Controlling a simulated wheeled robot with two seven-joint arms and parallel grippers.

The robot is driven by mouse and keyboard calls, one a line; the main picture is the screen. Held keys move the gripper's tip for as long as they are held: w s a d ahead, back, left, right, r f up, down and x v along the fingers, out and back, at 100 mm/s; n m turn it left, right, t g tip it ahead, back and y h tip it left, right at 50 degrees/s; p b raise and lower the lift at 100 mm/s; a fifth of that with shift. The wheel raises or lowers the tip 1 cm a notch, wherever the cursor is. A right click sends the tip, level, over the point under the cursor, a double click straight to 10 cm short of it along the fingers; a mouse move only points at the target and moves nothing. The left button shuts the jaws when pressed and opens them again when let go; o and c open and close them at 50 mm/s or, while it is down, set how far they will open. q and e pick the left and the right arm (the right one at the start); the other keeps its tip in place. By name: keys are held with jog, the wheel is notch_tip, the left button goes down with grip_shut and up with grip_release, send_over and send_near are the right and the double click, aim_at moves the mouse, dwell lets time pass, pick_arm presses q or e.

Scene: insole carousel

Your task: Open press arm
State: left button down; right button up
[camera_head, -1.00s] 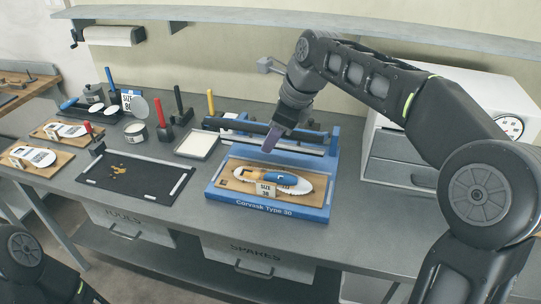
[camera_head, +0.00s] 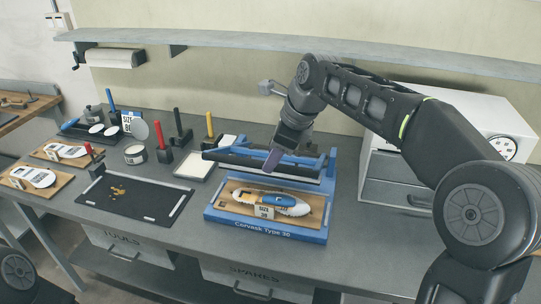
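The blue press (camera_head: 214,215), labelled "Corvask Type 30", stands near the middle of the bench. Its dark press arm (camera_head: 228,158) lies across the back part, behind the wooden board (camera_head: 232,208). A white and blue insole piece (camera_head: 285,201) with a size tag lies on the board, uncovered. My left gripper is out of view.
A white cabinet with a dial and drawers (camera_head: 395,168) stands right of the press. Left of it are a pale tray (camera_head: 195,166), a black mat (camera_head: 128,200), red (camera_head: 160,135) and yellow (camera_head: 210,124) upright handles, and two insole boards (camera_head: 55,187). A shelf (camera_head: 300,52) runs above.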

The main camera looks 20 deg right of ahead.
jog(key=d+r+p, duration=0.3)
jog(key=r+p, duration=0.1)
jog(key=r, duration=0.2)
jog(key=shift+d+r+p, duration=0.15)
jog(key=shift+p, duration=0.15)
dwell(0.8)
